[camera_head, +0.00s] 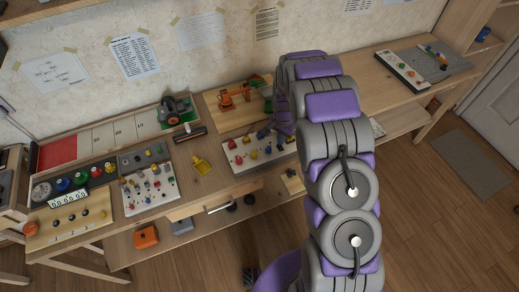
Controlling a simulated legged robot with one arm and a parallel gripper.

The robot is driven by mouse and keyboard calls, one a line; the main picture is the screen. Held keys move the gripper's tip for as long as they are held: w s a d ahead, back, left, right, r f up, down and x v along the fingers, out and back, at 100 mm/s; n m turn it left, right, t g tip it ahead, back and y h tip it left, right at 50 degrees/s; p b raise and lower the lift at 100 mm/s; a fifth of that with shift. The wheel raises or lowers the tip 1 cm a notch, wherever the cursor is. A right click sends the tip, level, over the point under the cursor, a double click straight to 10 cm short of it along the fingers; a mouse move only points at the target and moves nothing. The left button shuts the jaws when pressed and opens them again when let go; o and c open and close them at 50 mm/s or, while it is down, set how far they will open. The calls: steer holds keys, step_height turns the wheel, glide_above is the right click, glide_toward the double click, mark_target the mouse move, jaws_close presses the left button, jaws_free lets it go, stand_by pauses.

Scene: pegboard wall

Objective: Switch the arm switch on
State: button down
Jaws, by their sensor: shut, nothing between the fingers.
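A white control panel (258,150) with several small coloured switches and knobs lies on the wooden workbench, left of my arm. I cannot tell which of them is the arm switch, or its position. A small orange model arm (234,96) stands on a wooden board behind the panel. My arm rises from the bottom, bends over and comes down at the panel's right end. My gripper (284,124) is shut and empty, close to the panel's right end. The arm partly hides it, and I cannot tell whether it touches anything.
A second white panel (150,186) and a wooden board with knobs (70,222) lie at the left. Headphones (174,110) stand at the back. Another switch panel (401,70) is on the right bench.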

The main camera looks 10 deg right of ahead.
steer(key=shift+d, duration=0.15)
steer(key=shift+a, duration=0.7)
steer(key=shift+d+f, duration=0.25)
steer(key=shift+d, duration=0.3)
steer(key=shift+a+f, duration=0.1)
steer(key=shift+a+f, duration=0.2)
steer(key=shift+a, duration=0.1)
